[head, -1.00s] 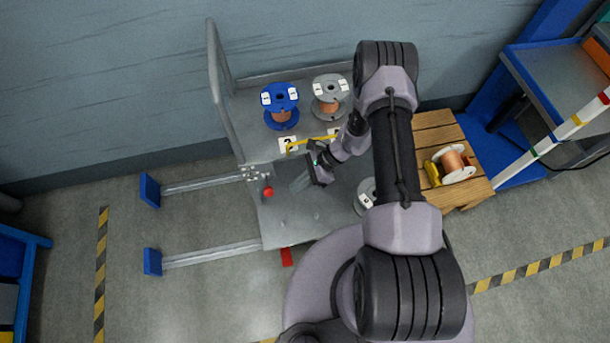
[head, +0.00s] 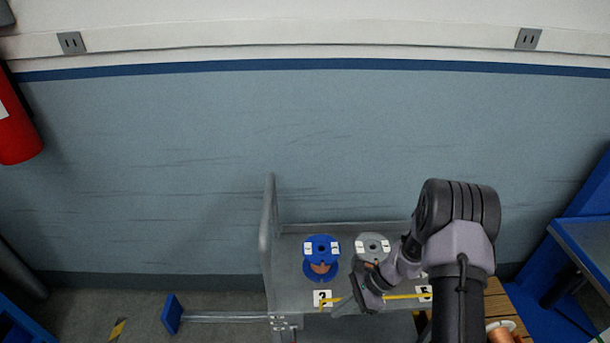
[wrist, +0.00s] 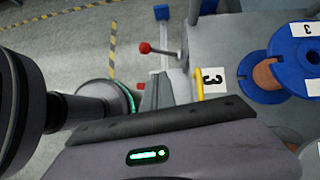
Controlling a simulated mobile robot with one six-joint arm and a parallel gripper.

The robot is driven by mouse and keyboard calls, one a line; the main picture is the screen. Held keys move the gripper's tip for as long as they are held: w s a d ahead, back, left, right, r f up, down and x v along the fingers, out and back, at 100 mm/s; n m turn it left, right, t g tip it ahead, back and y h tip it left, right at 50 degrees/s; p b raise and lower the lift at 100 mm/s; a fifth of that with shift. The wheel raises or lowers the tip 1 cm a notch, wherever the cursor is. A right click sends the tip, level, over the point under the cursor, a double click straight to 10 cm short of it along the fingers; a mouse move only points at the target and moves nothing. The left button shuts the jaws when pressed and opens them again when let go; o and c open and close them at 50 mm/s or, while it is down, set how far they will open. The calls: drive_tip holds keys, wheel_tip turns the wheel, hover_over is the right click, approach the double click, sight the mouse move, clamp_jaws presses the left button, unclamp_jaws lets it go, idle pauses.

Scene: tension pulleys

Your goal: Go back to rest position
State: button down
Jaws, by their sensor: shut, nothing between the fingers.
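My gripper (head: 348,303) shows in the head view at the end of my bent arm, above the front part of a grey metal cart shelf (head: 290,290). It is shut and holds nothing. A blue spool (head: 321,258) with copper wire stands on the shelf behind and left of my gripper. A grey spool (head: 372,247) stands right of it, partly behind my arm. The blue spool also shows at the right of the wrist view (wrist: 262,72).
White number labels (head: 322,298) and a yellow strip (head: 400,296) mark the shelf's front. A red-knobbed lever (wrist: 146,48) sticks out at the cart's side. A wooden crate (head: 497,303) with a copper spool stands right. A wall (head: 200,170) closes the back.

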drive_tip(key=s+a+r+n+t+h, duration=0.1)
drive_tip(key=s+r+n+h, duration=0.15)
drive_tip(key=r, duration=1.05)
drive_tip(key=s+a+r+n+t+h, duration=0.1)
drive_tip(key=r+n, duration=0.3)
drive_tip(key=r, duration=0.9)
drive_tip(key=s+r+n+t+h, duration=0.1)
drive_tip(key=s+r+n+t, duration=0.1)
drive_tip(key=s+r, duration=0.4)
drive_tip(key=s+r+n+t+h, duration=0.1)
drive_tip(key=s+r+n+t, duration=0.1)
drive_tip(key=s+r, duration=0.4)
drive_tip(key=s+n, duration=0.1)
drive_tip(key=s, duration=0.3)
drive_tip(key=shift+s+a+n+t, duration=0.15)
drive_tip(key=shift+n+t, duration=0.2)
drive_tip(key=shift+t, duration=0.05)
